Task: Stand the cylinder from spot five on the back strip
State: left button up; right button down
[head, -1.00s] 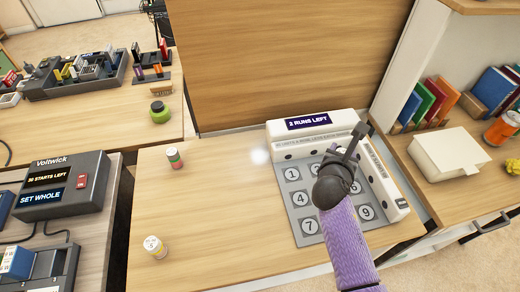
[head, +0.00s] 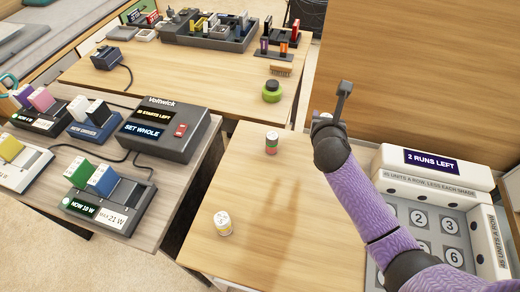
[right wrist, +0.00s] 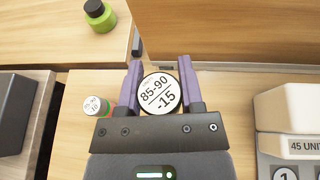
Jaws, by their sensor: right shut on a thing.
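My right gripper (right wrist: 160,92) is shut on a cylinder (right wrist: 158,94) whose pale top reads "85-90" and "-15". In the head view my right gripper (head: 326,114) is over the back of the middle table, and my forearm hides most of the cylinder. The numbered grey board (head: 437,236) is at the lower right, partly behind my arm; spot five (head: 423,247) looks bare. Behind it is the white back strip (head: 432,186), labelled "45 units a row, less each shade", with dark dots. My left gripper is out of view.
A banded cylinder (head: 272,142) and a cream cylinder (head: 223,222) stand on the middle table (head: 255,245). A tall wooden panel (head: 420,70) rises behind. A grey Voltwick box (head: 165,128) is on the left table. Bare wood lies between the cylinders and the board.

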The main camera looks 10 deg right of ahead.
notch_tip(320, 180, down, 10)
jog(key=b, duration=0.6)
jog(key=shift+f+b, duration=0.25)
jog(key=shift+b, duration=0.05)
jog(key=shift+r, duration=0.3)
jog(key=shift+c, duration=1.2)
grip_release()
jog(key=shift+f, duration=0.15)
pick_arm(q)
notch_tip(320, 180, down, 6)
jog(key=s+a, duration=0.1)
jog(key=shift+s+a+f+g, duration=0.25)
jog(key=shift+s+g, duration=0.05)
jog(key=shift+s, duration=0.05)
